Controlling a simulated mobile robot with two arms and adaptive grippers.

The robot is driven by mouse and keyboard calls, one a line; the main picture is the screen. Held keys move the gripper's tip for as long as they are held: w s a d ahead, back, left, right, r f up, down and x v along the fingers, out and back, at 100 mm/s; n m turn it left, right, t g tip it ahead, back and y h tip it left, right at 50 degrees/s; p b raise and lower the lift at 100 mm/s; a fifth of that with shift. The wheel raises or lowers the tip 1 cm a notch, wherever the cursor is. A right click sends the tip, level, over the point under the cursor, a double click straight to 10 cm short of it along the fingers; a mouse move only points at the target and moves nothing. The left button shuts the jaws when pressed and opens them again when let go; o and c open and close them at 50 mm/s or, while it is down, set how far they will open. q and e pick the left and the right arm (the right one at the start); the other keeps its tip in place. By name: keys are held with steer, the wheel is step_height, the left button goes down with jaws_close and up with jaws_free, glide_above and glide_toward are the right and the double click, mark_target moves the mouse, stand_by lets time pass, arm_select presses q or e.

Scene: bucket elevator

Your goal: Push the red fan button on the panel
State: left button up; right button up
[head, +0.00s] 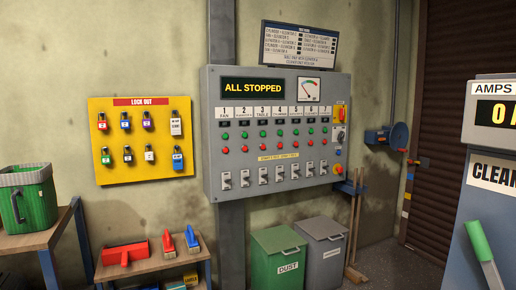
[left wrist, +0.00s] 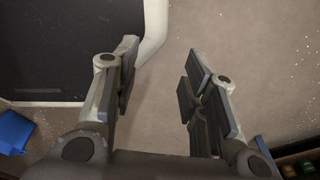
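The grey control panel (head: 341,90) is on the wall in the middle of the head view. Its sign reads "ALL STOPPED". The leftmost column is labelled "1 FAN" (head: 224,113). In that column a green button (head: 225,136) sits above the red fan button (head: 226,150), with a switch (head: 226,180) lower down. Neither gripper shows in the head view. My left gripper (left wrist: 158,72) is in the left wrist view, with its fingers apart and nothing between them. The panel is not recognisable in the left wrist view. My right gripper is not in view.
A yellow lock-out board (head: 140,170) hangs left of the panel. A low table with red tools (head: 124,252) stands below it. Green (head: 275,240) and grey (head: 325,266) bins stand under the panel. A grey cabinet with a green-handled lever (head: 479,240) is at the right.

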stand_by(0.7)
arm_select(q)
jaws_close()
stand_by(1.2)
